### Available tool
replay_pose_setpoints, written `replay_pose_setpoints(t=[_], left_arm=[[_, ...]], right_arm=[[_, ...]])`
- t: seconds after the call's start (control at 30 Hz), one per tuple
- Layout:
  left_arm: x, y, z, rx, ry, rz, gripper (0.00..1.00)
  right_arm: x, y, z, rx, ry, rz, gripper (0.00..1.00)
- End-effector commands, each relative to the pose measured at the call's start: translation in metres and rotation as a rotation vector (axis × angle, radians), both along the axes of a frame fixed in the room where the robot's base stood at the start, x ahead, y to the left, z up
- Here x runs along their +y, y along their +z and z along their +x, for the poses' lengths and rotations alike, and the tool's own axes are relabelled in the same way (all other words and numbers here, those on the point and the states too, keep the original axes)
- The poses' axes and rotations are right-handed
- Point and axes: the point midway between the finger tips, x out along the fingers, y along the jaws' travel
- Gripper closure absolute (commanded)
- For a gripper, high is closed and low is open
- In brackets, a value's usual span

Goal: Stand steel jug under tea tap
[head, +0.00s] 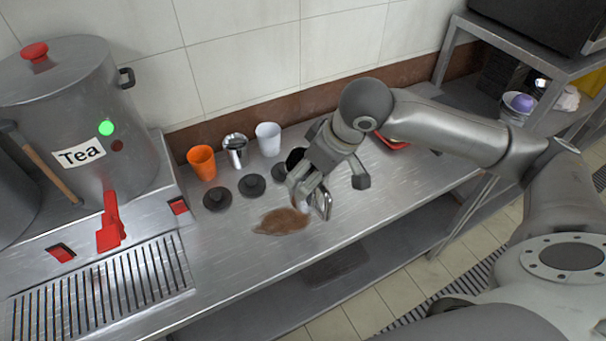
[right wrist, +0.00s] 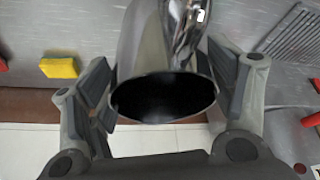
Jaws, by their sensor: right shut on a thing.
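The steel jug (right wrist: 150,40) is between the fingers of my right gripper (head: 308,198) in the right wrist view, with its dark round mouth facing that camera. In the head view the gripper is over the counter, right of the brown spill, and mostly hides the jug; a curved bright metal piece (head: 323,203) shows at the fingers. The tea urn (head: 75,120), labelled Tea, stands at the left. Its red tap lever (head: 111,218) hangs over the slotted drip grate (head: 100,290), well left of the gripper. My left gripper is not in view.
An orange cup (head: 202,162), a second steel vessel (head: 236,151) and a white cup (head: 268,139) stand along the wall. Several black discs, including one (head: 217,199), lie before them. A brown spill (head: 282,221) marks the counter. A yellow sponge (right wrist: 60,67) shows in the wrist view.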

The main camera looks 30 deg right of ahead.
Motion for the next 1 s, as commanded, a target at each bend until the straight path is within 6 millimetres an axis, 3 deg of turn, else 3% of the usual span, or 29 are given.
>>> replay_pose_setpoints(t=[0.1, 0.2, 0.4, 0.57, 0.83, 1.0], left_arm=[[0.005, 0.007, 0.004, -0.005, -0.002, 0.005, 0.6], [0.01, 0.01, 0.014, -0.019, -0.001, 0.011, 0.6], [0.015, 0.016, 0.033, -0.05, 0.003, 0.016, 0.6], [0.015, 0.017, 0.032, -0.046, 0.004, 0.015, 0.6], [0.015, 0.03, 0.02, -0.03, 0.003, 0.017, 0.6], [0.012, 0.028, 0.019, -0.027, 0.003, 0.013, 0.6]], right_arm=[[-0.007, -0.009, 0.023, 0.002, -0.004, 0.001, 0.66], [-0.012, -0.032, 0.038, 0.006, -0.003, 0.0, 0.66], [-0.018, -0.056, 0.059, 0.002, -0.002, 0.0, 0.66], [-0.019, -0.064, 0.065, 0.0, -0.001, 0.0, 0.67], [-0.021, -0.096, 0.068, 0.002, -0.001, -0.001, 0.67], [-0.02, -0.1, 0.068, -0.001, 0.0, 0.0, 0.67]])
